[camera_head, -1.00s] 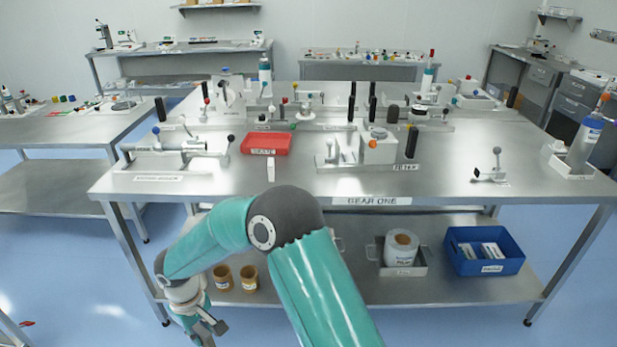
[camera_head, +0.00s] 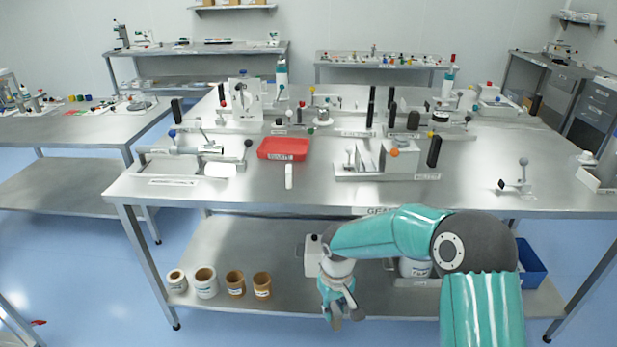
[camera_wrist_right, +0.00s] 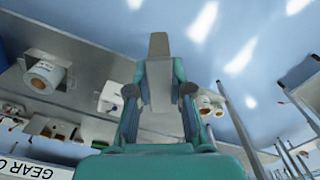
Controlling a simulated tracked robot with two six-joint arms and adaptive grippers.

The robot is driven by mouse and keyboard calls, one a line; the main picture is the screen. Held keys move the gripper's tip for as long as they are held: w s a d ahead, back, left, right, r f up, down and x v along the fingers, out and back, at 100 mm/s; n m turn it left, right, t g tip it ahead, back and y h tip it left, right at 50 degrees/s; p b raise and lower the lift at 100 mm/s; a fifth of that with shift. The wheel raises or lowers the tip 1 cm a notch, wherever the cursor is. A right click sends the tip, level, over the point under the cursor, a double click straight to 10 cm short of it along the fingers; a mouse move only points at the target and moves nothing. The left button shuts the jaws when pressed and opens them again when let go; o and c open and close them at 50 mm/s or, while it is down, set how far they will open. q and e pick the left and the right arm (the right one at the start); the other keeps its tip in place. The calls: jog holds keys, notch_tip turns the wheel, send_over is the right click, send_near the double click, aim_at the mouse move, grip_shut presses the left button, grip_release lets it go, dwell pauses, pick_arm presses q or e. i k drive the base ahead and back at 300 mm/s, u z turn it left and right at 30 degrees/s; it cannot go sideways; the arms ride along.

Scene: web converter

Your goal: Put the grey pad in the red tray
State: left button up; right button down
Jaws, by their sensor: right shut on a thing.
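The red tray (camera_head: 284,155) lies flat on the steel worktable (camera_head: 260,196), left of the middle in the head view, and looks empty. My right gripper (camera_head: 341,309) hangs in front of the table, below its top and near the lower shelf, well apart from the tray. In the right wrist view my right gripper (camera_wrist_right: 160,90) is shut on a flat grey slab, which looks like the grey pad (camera_wrist_right: 159,48). The pad sticks out past the fingers. In the head view it is too small to make out clearly. My left gripper is not in view.
A lever fixture (camera_head: 200,150) stands left of the tray and a grey block fixture (camera_head: 400,160) right of it. Bare tabletop lies in front of the tray, with a white label strip (camera_head: 289,177). Brown rolls (camera_head: 235,283) stand on the lower shelf (camera_head: 215,250). My arm partly hides a blue bin (camera_head: 531,265).

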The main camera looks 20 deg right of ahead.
aim_at(284, 148)
jog(key=u, duration=0.1)
jog(key=k, duration=0.45)
jog(key=z, duration=0.45)
jog(key=i, duration=1.45)
jog(key=u, duration=0.35)
